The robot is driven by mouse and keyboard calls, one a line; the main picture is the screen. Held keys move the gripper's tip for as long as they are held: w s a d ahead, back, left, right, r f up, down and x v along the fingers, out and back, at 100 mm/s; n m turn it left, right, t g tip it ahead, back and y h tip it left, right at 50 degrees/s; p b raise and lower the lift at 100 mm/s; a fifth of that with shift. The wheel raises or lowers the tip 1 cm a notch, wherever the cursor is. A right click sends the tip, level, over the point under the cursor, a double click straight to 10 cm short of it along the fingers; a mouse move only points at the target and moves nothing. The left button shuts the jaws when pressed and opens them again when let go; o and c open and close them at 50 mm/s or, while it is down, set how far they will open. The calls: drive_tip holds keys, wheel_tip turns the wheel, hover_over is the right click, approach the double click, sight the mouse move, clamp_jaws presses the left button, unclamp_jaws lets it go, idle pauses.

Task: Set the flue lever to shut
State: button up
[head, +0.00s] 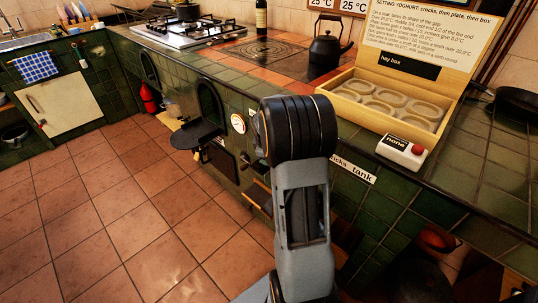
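I cannot make out the flue lever for certain in the head view; my arm covers part of the green tiled hearth front (355,200). A round white dial (238,123) with an orange mark is on that front, just left of my arm. Small dark fittings (245,161) show below the dial, too small to tell what they are. My arm stands upright in the middle of the view, in front of the hearth. My gripper's fingers do not show.
An arched opening (209,101) with a black shelf (196,134) juts out left of the dial. A black kettle (326,45), an open hay box (385,98) and a white box with a red button (401,150) stand on top. The tiled floor (110,215) at left is clear.

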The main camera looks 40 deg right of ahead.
drive_tip(key=shift+c, duration=0.3)
clamp_jaws()
drive_tip(key=shift+r, duration=0.1)
